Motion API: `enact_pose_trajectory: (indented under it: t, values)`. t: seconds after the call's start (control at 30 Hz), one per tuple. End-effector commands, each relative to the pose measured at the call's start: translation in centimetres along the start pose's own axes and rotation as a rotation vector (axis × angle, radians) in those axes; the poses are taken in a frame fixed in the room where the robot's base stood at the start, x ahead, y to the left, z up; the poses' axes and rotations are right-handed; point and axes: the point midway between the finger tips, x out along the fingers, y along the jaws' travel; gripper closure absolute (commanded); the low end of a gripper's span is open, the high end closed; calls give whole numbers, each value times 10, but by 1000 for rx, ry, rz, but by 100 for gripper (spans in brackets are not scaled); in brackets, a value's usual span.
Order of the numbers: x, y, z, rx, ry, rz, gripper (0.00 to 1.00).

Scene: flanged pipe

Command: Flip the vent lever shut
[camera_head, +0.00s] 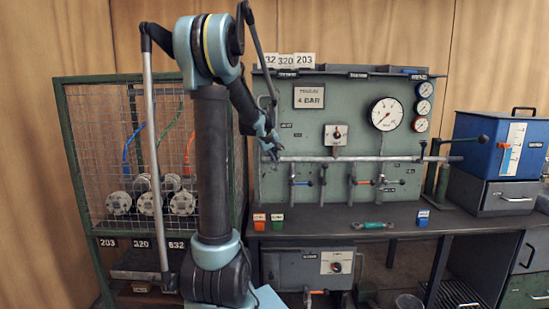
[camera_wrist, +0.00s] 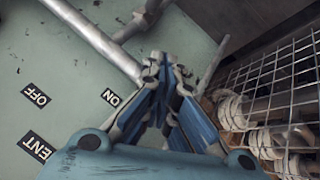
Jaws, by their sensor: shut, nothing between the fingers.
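My gripper (camera_head: 271,150) is at the left end of the horizontal grey pipe (camera_head: 350,159), in front of the green panel (camera_head: 350,115). In the wrist view the fingers (camera_wrist: 166,62) are together and empty, with the tips at the end of the pipe (camera_wrist: 95,38). The vent label (camera_wrist: 36,147), the OFF label (camera_wrist: 36,95) and the ON label (camera_wrist: 111,97) are on the panel to the left of the fingers. A slim grey bar (camera_wrist: 214,62) shows right of the tips; I cannot tell whether it is the vent lever. The fingers may hide part of the lever.
A wire cage (camera_head: 100,120) with flanged parts stands at the left, close to my arm; its mesh (camera_wrist: 275,75) fills the wrist view's right side. Several valves hang below the pipe. A blue box (camera_head: 490,140) stands at the right. The dark bench (camera_head: 330,217) has small bins.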

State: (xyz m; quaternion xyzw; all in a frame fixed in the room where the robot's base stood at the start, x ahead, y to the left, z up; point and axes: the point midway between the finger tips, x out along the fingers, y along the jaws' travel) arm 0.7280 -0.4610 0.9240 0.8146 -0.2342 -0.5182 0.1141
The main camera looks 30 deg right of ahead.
Motion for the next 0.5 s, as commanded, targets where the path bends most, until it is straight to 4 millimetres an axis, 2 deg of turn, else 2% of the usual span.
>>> enact_pose_trajectory:
  t: [0.5]
  values:
    - [8,-8,-2,-7,-12,-2,100]
